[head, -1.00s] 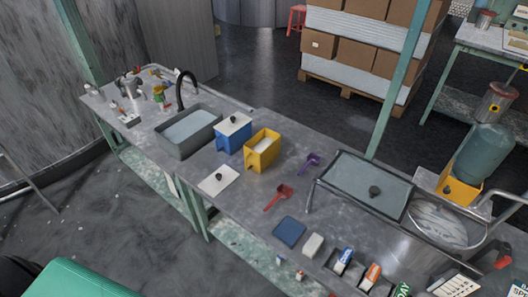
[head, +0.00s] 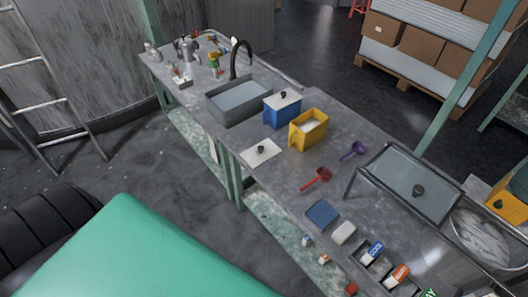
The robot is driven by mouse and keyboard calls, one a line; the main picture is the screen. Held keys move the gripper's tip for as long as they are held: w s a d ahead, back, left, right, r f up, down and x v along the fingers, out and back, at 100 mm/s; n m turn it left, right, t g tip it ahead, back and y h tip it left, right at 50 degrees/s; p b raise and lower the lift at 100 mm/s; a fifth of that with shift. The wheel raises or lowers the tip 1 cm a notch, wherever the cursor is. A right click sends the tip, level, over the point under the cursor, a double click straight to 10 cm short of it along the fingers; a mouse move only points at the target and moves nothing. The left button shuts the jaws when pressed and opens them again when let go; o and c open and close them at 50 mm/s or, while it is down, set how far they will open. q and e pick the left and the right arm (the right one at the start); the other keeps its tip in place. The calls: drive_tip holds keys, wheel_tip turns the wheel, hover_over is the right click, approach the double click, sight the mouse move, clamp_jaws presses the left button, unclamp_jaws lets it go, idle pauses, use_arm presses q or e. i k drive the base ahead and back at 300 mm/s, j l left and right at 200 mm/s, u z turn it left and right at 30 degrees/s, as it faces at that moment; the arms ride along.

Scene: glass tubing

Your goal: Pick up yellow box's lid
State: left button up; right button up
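The yellow box (head: 308,131) stands open on the grey worktop, with white material inside. A flat white lid with a black knob (head: 262,151) lies on the worktop just left of and in front of the yellow box, apart from it. The blue box (head: 282,112) stands behind and left of the yellow box, with a similar white lid (head: 283,99) with a black knob on top. Neither of my grippers is in view.
A sink (head: 238,101) with a black tap lies left of the boxes. A red scoop (head: 317,179), a purple scoop (head: 353,151) and a glass-topped stand (head: 410,183) are to the right. A large green surface (head: 135,250) fills the lower left. Dark floor lies before the worktop.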

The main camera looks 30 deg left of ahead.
sight(260, 153)
drive_tip(key=z, duration=0.2)
drive_tip(key=j+z, duration=0.85)
drive_tip(key=k+j+z, duration=0.1)
drive_tip(key=j+z, duration=0.35)
